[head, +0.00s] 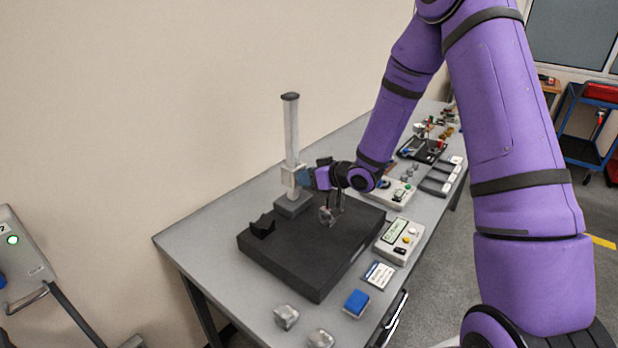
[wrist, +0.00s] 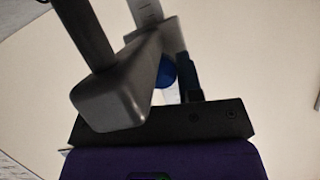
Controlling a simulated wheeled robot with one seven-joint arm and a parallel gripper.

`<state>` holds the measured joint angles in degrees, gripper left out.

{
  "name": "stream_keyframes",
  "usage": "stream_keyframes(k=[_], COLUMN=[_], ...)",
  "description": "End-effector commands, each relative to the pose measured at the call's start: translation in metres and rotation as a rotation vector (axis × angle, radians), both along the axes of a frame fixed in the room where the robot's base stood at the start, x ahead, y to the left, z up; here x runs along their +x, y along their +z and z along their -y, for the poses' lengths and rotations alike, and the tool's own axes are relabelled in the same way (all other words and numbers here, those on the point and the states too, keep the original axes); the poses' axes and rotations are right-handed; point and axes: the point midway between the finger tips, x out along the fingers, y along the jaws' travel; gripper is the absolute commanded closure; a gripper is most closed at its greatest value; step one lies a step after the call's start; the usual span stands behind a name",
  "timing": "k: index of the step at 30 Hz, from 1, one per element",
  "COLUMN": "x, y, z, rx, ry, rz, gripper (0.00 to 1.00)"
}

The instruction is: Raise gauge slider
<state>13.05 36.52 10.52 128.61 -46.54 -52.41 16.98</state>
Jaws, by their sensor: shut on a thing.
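The height gauge has a pale upright column (head: 291,130) with a dark cap. Its slider (head: 289,178) is a light block low on the column, a little above the grey foot (head: 293,206). My gripper (head: 307,177) is at the slider's right side, shut on the slider's blue knob (head: 303,179). In the wrist view the blue knob (wrist: 166,73) shows between dark gripper parts, with the scaled column (wrist: 146,10) behind. A large grey bar in the near left of the wrist view hides part of the slider; the exact finger contact is hidden.
The gauge stands at the back of a black plate (head: 300,262) on the grey table (head: 190,240). A small black block (head: 263,225) lies on the plate's left. A metal part (head: 327,215) stands near its right edge. A control box (head: 399,240) and blue block (head: 356,303) are right.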

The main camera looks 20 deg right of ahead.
Motion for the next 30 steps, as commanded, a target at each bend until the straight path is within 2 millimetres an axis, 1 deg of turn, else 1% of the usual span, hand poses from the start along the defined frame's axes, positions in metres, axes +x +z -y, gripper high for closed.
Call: stream_keyframes(k=[5, 12, 15, 18, 21, 30], x=[0.001, 0.001, 0.001, 0.001, 0.001, 0.0], y=[0.031, 0.079, 0.095, 0.107, 0.111, 0.111], z=[0.001, 0.001, 0.001, 0.0, 0.001, 0.001], rx=[-0.001, -0.001, -0.001, -0.001, -0.001, 0.0], ry=[-0.001, -0.001, -0.001, 0.0, -0.002, -0.002], rz=[0.008, 0.009, 0.008, 0.006, 0.004, 0.001], gripper=[1.0, 1.0, 1.0, 1.0, 1.0, 1.0])
